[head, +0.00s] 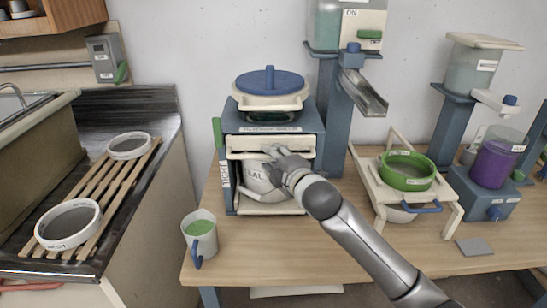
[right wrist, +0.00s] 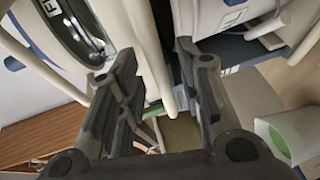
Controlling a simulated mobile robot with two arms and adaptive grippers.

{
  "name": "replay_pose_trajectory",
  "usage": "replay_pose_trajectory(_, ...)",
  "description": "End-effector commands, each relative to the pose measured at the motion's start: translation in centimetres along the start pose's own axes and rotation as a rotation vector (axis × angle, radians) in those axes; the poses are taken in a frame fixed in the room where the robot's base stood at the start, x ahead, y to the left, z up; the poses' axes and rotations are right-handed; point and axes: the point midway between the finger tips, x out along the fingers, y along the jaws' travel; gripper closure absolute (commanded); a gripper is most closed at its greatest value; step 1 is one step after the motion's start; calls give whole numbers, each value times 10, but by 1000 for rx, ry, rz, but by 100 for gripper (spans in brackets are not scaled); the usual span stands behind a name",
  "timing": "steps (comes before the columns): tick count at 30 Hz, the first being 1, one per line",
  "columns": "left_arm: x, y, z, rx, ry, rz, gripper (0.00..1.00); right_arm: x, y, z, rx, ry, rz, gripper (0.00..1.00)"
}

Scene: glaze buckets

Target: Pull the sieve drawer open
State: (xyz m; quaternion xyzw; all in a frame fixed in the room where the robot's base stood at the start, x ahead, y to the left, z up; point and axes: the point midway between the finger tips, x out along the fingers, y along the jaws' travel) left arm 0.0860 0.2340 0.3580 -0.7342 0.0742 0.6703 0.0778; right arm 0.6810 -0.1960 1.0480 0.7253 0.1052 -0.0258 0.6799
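The blue sieve machine (head: 314,135) stands on the wooden table. Its cream drawer front (head: 240,143) sits across the machine's face, above a white bucket (head: 262,182) with a partly hidden label. My right gripper (head: 275,157) is at the drawer front and hides part of it. In the right wrist view, my right gripper's fingers (right wrist: 155,65) stand apart, with a cream bar (right wrist: 151,50) between them. I cannot tell whether either finger touches the bar. My left gripper is not in view.
A mug with green contents (head: 200,235) stands at the table's front left. A green sieve (head: 407,170) sits on a cream stand to the right. A chute (head: 363,95) hangs behind. Wooden slats (head: 100,190) bear two white-rimmed sieves at the left.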

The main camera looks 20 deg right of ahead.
Motion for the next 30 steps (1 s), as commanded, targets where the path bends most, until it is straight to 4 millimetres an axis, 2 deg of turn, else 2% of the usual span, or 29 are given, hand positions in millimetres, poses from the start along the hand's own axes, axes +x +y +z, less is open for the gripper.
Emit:
replay_pose_trajectory(10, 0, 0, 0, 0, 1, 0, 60, 3, 0, 0, 0, 0, 0, 66)
replay_pose_trajectory(18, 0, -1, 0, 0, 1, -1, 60, 3, 0, 0, 0, 0, 0, 100)
replay_pose_trajectory(30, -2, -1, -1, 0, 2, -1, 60, 3, 0, 0, 0, -1, -1, 100)
